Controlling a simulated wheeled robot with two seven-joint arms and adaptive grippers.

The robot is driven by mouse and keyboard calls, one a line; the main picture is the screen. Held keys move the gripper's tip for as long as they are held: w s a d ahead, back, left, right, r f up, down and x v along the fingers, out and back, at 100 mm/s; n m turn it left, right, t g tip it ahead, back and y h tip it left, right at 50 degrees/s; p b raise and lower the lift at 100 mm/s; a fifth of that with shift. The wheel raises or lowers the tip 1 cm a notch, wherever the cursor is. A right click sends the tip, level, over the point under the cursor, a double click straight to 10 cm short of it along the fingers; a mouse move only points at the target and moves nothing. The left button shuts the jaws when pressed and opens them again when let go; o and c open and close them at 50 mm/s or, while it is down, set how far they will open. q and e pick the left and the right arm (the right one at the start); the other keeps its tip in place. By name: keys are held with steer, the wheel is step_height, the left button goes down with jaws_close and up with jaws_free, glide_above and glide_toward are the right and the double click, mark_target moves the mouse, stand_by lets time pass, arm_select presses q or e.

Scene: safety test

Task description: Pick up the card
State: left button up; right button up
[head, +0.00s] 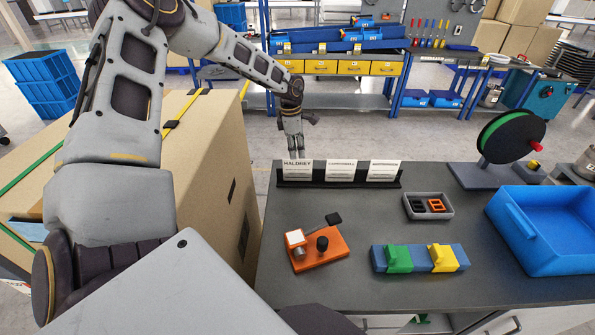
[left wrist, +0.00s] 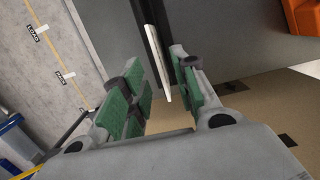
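Three white name cards stand in a black holder (head: 338,183) at the table's back left edge: HALDREY (head: 297,170), a middle card (head: 341,170) and a right card (head: 384,170), whose print is too small to read surely. My left gripper (head: 294,148) points down just above and behind the HALDREY card. In the left wrist view, the green-padded fingers of my left gripper (left wrist: 160,80) are open. A thin white card edge (left wrist: 157,60) shows between them, nearer the right finger; I cannot tell whether they touch. My right gripper is not in view.
On the dark table (head: 365,215) are an orange fixture (head: 318,251), a blue block with green and yellow parts (head: 421,258), a small grey tray (head: 428,215), a green reel (head: 512,137) and a blue bin (head: 540,228). A large cardboard box (head: 205,180) stands left of the table.

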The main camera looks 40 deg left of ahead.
mark_target(297, 160)
arm_select(q)
steer(key=shift+f, duration=0.2)
stand_by(0.3)
steer(key=shift+a+f+p, duration=0.1)
steer(key=shift+f+p, duration=0.3)
steer(key=shift+f, duration=1.2)
steer(key=shift+w+f, duration=0.15)
steer(key=shift+f, duration=0.8)
jaws_close()
